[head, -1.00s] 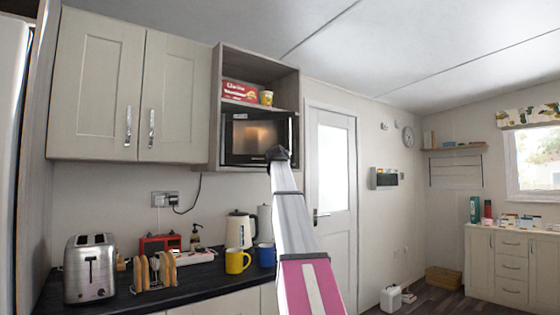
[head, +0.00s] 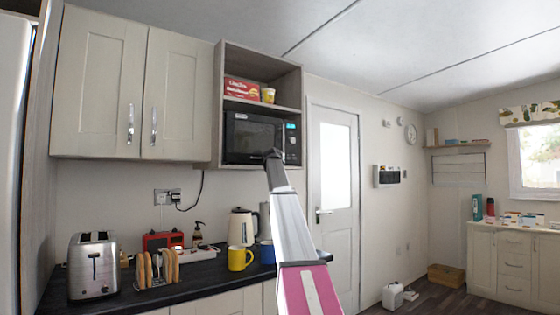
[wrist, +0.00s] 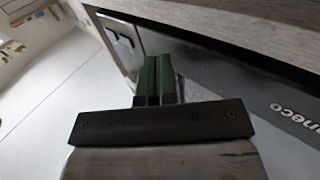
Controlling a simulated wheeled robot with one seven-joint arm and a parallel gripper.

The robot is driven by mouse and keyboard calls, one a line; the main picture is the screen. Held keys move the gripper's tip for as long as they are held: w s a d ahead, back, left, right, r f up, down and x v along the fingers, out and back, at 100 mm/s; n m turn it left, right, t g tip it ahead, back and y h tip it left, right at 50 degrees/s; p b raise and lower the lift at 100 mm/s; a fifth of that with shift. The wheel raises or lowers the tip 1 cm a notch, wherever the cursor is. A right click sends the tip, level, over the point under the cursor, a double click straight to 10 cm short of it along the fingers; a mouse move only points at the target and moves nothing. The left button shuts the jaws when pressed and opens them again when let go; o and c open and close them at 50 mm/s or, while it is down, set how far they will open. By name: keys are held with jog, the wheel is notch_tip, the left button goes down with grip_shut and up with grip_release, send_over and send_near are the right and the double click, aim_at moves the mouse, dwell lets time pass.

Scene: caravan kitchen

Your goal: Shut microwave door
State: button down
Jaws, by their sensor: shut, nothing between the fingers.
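The black microwave (head: 250,132) sits in the open shelf unit beside the wall cupboards. Its door looks closed and level with the control panel (head: 292,142), where a small blue-green display is lit. My gripper (head: 273,155) is in front of the microwave's lower right part and covers some of it. In the wrist view my two green fingers (wrist: 157,80) are pressed together with nothing between them. The microwave front (wrist: 235,95), with pale lettering, runs close beside the fingers. I cannot tell whether they touch it.
A red box (head: 242,91) and a yellow cup (head: 268,95) stand on the shelf above the microwave. A toaster (head: 92,266), toast rack, kettle (head: 241,228) and mugs stand on the counter below. A white door (head: 333,190) is to the right.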

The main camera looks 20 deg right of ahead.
jog(key=shift+w+a, duration=0.25)
jog(key=shift+w, duration=0.55)
